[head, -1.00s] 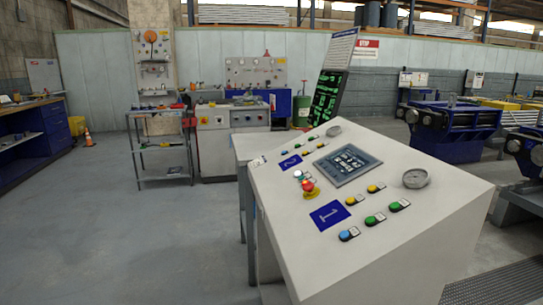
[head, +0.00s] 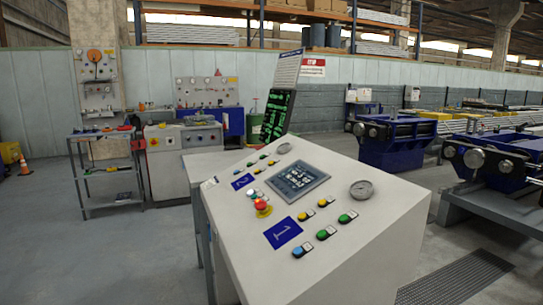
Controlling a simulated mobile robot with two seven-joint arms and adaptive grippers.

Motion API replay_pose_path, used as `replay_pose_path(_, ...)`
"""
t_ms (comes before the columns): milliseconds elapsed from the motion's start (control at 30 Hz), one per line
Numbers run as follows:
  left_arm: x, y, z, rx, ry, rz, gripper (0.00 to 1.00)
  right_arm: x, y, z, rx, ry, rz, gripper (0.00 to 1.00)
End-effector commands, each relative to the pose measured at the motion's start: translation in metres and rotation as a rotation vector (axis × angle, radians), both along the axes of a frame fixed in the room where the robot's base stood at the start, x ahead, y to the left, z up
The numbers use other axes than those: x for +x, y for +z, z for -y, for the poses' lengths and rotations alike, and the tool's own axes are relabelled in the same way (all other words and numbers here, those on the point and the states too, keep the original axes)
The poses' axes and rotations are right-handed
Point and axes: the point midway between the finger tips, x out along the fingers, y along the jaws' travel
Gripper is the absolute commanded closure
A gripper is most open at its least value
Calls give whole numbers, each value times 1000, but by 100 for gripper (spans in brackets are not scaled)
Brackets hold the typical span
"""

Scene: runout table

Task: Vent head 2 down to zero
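A sloped white control console (head: 345,245) stands in front of me in the head view. Its blue plate 2 (head: 243,181) is on the far part of the panel, with a row of small green and yellow buttons (head: 262,164) beside it and a round gauge (head: 284,148) at the row's far end. Blue plate 1 (head: 283,233) is nearer, with blue, green and yellow buttons and a larger gauge (head: 362,189). A display (head: 298,180) sits between the two groups. A red emergency button (head: 262,205) is at the left. The gauge readings are too small to tell. Neither gripper is in view.
A grey shelf cart (head: 106,170) and a white cabinet (head: 180,145) stand behind at left. Blue machines (head: 395,143) stand at right, with a floor grate (head: 455,278) nearer.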

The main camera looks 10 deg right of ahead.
Motion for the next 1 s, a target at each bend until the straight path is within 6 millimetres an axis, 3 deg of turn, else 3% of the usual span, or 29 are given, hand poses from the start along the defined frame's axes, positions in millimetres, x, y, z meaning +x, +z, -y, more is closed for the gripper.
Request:
replay_pose_path(100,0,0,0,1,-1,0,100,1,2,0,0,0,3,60)
replay_pose_path(267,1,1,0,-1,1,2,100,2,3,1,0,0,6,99)
replay_pose_path(1000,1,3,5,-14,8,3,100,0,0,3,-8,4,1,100)
